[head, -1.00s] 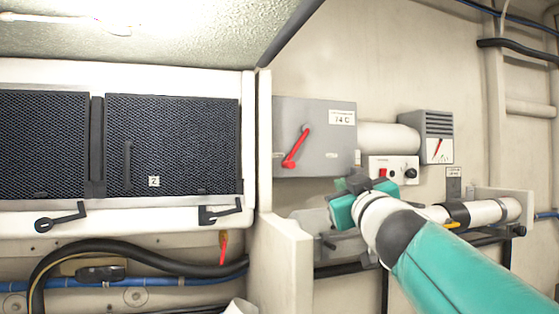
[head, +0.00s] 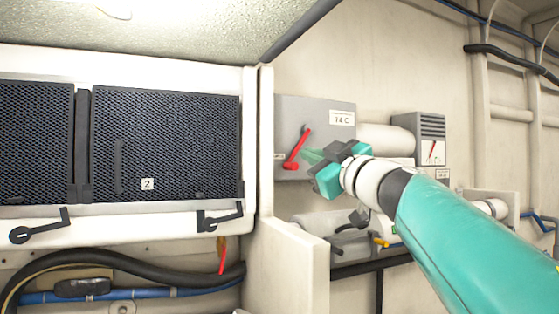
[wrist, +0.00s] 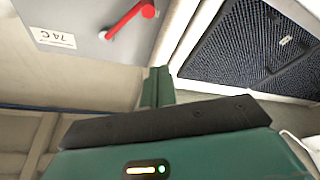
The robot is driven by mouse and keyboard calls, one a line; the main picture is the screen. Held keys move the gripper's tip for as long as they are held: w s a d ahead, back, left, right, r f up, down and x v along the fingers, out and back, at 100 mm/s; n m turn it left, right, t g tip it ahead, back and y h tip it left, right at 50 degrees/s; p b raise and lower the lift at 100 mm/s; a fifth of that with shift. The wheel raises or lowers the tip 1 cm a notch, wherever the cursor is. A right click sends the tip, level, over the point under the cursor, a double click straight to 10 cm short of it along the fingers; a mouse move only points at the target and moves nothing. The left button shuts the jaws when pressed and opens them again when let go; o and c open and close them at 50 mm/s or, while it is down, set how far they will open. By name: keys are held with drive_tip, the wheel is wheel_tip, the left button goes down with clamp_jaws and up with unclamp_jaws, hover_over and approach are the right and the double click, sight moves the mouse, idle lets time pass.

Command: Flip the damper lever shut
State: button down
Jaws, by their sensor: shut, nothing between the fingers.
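A red lever (head: 297,150) sits on the front of a grey box (head: 345,155) with a "74 C" label. In the head view it slants from upper right to a thicker lower left end. In the wrist view the lever (wrist: 126,21) is at the top, apart from my fingers. My gripper (head: 312,156) is just right of the lever, pointing left, with its green fingers overlapping the box's front in the picture. The fingers (wrist: 156,88) are together and empty in the wrist view. I cannot tell how far they stand off the box face.
Dark mesh panels (head: 165,145) with black latches (head: 220,217) are at the left. A pale upright partition (head: 266,160) stands between them and the box. A black hose (head: 120,247) runs below the panels.

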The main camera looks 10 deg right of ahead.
drive_tip(key=w+a, duration=0.1)
drive_tip(key=w, duration=0.8)
drive_tip(key=shift+w+f, duration=0.15)
drive_tip(key=shift+f, duration=0.25)
